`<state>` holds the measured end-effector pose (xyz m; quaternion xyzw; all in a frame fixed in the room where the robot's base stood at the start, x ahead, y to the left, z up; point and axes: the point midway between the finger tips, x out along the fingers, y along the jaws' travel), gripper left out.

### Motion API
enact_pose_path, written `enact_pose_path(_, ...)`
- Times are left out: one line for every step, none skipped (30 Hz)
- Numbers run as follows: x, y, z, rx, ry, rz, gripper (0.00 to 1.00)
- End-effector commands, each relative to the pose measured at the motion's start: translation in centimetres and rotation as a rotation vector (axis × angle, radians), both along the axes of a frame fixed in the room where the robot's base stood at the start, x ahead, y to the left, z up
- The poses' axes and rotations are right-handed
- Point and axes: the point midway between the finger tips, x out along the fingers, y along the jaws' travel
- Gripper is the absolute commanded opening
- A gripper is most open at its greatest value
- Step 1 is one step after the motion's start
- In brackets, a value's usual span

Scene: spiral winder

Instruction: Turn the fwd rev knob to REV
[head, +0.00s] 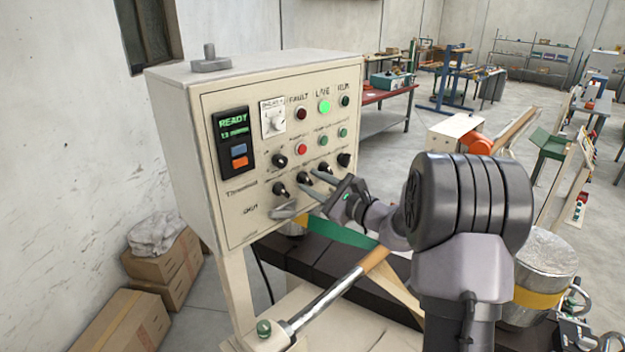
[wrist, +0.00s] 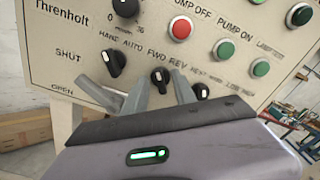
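The FWD REV knob (wrist: 160,77) is a small black rotary knob on the cream panel, under its label in the wrist view. It is also on the panel in the head view (head: 303,177). A small light mark shows on it; I cannot tell clearly which label it points to. My gripper (wrist: 165,88) has its two grey fingers apart, one on each side of this knob. In the head view my gripper (head: 314,182) reaches the panel's lower row. Whether the fingers touch the knob cannot be told.
The HAND AUTO knob (wrist: 115,63) is close on the left, another black knob (wrist: 201,91) on the right. A silver SHUT/OPEN lever (head: 284,209) is at lower left. Red and green buttons are above.

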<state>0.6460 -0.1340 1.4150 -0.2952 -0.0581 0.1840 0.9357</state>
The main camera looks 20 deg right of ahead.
Motion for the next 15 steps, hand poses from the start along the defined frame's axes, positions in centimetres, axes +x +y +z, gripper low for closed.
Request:
enact_pose_path(0.32,0.17,0.01,0.000,0.001,0.001,0.33)
enact_pose_path(0.43,0.22,-0.03,0.000,0.001,0.001,0.33)
enact_pose_path(0.52,0.25,-0.05,0.001,0.001,0.001,0.33)
enact_pose_path(0.56,0.27,-0.06,0.000,0.002,0.000,0.33)
enact_pose_path(0.57,0.27,-0.07,0.000,0.002,0.000,0.33)
enact_pose_path(0.56,0.26,-0.07,0.000,0.002,0.000,0.33)
enact_pose_path(0.56,0.25,-0.08,0.000,0.002,0.000,0.33)
enact_pose_path(0.55,0.26,-0.07,0.000,0.002,0.000,0.33)
enact_pose_path(0.55,0.25,-0.07,0.000,0.002,0.000,0.33)
enact_pose_path(0.55,0.25,-0.07,0.001,0.001,0.001,0.29)
enact_pose_path(0.53,0.25,-0.06,0.001,0.001,0.001,0.23)
enact_pose_path(0.53,0.25,-0.06,0.001,0.001,0.001,0.15)
enact_pose_path(0.53,0.25,-0.06,0.001,0.001,0.001,0.09)
enact_pose_path(0.53,0.24,-0.05,0.001,0.001,0.001,0.03)
enact_pose_path(0.53,0.24,-0.05,0.001,0.001,0.001,0.00)
